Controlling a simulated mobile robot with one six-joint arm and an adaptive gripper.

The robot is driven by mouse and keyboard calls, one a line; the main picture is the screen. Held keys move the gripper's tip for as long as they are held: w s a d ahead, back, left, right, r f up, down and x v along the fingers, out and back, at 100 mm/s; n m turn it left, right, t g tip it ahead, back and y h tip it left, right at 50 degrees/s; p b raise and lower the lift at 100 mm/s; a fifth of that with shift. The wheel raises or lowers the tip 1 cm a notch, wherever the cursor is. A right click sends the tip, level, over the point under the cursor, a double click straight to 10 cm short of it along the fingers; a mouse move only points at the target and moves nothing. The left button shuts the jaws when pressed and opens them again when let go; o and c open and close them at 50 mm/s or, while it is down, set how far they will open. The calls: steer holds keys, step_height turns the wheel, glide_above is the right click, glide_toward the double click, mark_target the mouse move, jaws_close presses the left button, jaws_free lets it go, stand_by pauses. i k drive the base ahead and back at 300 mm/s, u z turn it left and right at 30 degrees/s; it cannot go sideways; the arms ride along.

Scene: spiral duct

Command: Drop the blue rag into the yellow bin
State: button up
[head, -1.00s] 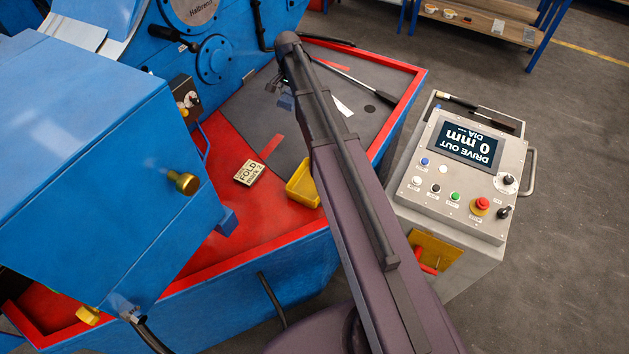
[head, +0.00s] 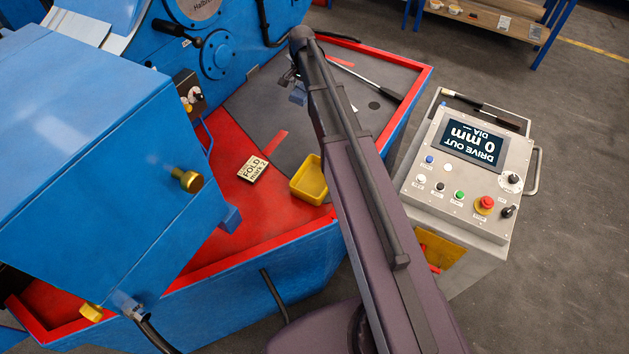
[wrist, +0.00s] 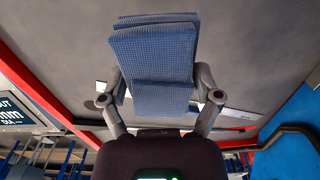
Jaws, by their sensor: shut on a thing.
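The blue rag (wrist: 155,60) is a folded, textured cloth held between the two fingers of my gripper (wrist: 160,92) in the wrist view. In the head view the rag (head: 298,94) shows as a small blue patch beside my gripper (head: 290,77), above the grey mat; my arm hides part of the gripper. The yellow bin (head: 310,181) is a small open tray on the red and grey bench top, left of my arm and nearer the camera than the rag. Its inside looks empty, and its right edge is close to my arm in the picture.
A FOLD mark 2 plate (head: 253,168) lies left of the bin. A long-handled tool (head: 365,82) lies on the mat (head: 262,108). The blue machine (head: 105,150) stands at left. A control console (head: 465,170) stands at right. The bench has a raised red rim (head: 411,100).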

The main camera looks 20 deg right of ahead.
mark_target(320, 182)
steer(key=z, duration=0.85)
steer(key=k, duration=1.1)
steer(key=u, duration=0.5)
